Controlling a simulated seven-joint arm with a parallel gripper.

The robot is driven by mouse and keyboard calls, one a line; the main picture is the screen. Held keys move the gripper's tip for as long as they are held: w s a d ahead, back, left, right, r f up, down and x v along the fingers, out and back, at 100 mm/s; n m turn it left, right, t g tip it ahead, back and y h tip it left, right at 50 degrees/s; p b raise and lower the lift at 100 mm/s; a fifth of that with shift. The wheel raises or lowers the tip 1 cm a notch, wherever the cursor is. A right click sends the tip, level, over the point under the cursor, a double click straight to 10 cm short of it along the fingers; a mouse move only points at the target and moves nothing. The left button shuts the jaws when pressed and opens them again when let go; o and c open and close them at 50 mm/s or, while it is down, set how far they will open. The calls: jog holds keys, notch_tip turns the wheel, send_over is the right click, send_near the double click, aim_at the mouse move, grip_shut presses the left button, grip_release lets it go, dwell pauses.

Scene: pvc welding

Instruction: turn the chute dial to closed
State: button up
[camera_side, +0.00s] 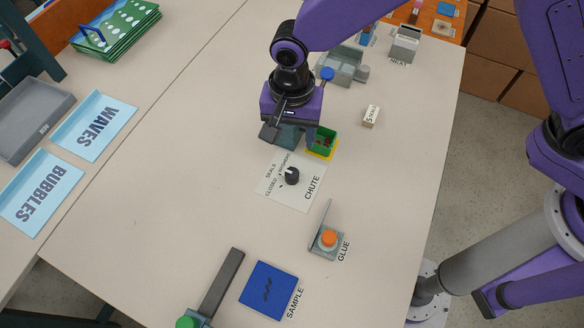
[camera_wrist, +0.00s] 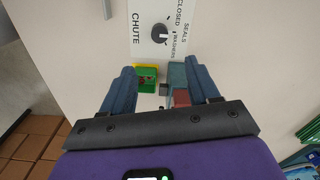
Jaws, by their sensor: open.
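The chute dial (camera_side: 291,176) is a black round knob on a white plate (camera_side: 274,192) marked CHUTE, SEALS, WASHERS and CLOSED. It also shows at the top of the wrist view (camera_wrist: 160,34). Which label its pointer faces is too small to tell. My gripper (camera_side: 288,140) is above the table just behind the plate, apart from the dial. In the wrist view my gripper (camera_wrist: 160,72) has its two blue fingers spread wide, with the dial beyond the fingertips. Nothing is clearly held.
A green box (camera_side: 322,141) on a yellow base stands right beside my gripper. An orange glue button (camera_side: 328,238) with an upright plate stands in front of the dial. A blue sample pad (camera_side: 268,290) lies nearer. The table left of the dial is clear.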

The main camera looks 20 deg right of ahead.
aim_at(292, 173)
notch_tip(292, 173, down, 14)
jog(key=shift+f, duration=0.2)
jog(key=shift+c, duration=0.2)
jog(key=c, duration=1)
